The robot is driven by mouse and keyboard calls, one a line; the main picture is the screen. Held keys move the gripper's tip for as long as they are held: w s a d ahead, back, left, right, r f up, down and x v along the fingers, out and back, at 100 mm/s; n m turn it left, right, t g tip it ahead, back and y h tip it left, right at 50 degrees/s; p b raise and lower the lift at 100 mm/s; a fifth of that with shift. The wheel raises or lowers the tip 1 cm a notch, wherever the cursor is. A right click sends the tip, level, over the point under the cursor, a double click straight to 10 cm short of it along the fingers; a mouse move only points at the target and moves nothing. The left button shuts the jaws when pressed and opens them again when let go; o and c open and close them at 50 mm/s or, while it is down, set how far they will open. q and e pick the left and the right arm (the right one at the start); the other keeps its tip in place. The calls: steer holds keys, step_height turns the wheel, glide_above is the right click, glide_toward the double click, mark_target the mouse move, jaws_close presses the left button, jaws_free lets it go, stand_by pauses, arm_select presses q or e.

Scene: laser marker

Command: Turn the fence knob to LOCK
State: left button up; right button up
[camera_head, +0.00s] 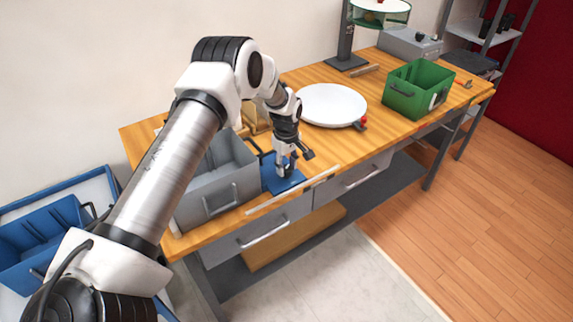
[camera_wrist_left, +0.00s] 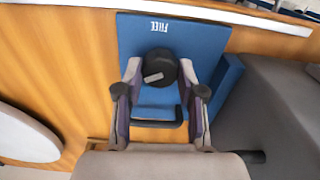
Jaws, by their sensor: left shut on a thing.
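The fence knob (camera_wrist_left: 158,66) is a round black knob with a small light grey bar on it. It sits on a blue plate (camera_wrist_left: 170,33), which carries white lettering like FREE, upside down at the top of the left wrist view. My left gripper (camera_wrist_left: 160,76) is shut on the knob, one finger on each side. In the head view, my left gripper (camera_head: 285,168) is low over the blue plate (camera_head: 283,184) near the bench's front edge, and the knob is hidden there. No LOCK lettering is readable. My right gripper is out of view.
A grey bin (camera_head: 235,165) stands close left of the plate on the wooden bench (camera_head: 395,133). A white round disc (camera_head: 330,104) lies behind to the right, with a green bin (camera_head: 418,88) beyond. A pale strip (camera_head: 292,191) runs along the front edge.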

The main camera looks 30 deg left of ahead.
mark_target(286, 168)
arm_select(q)
steer(key=shift+s+f, duration=0.15)
stand_by(0.3)
steer(key=o, duration=1.1)
steer(key=shift+o, duration=0.2)
step_height(286, 168, up, 12)
steer(key=shift+w, duration=0.2)
steer(key=shift+f, duration=0.1)
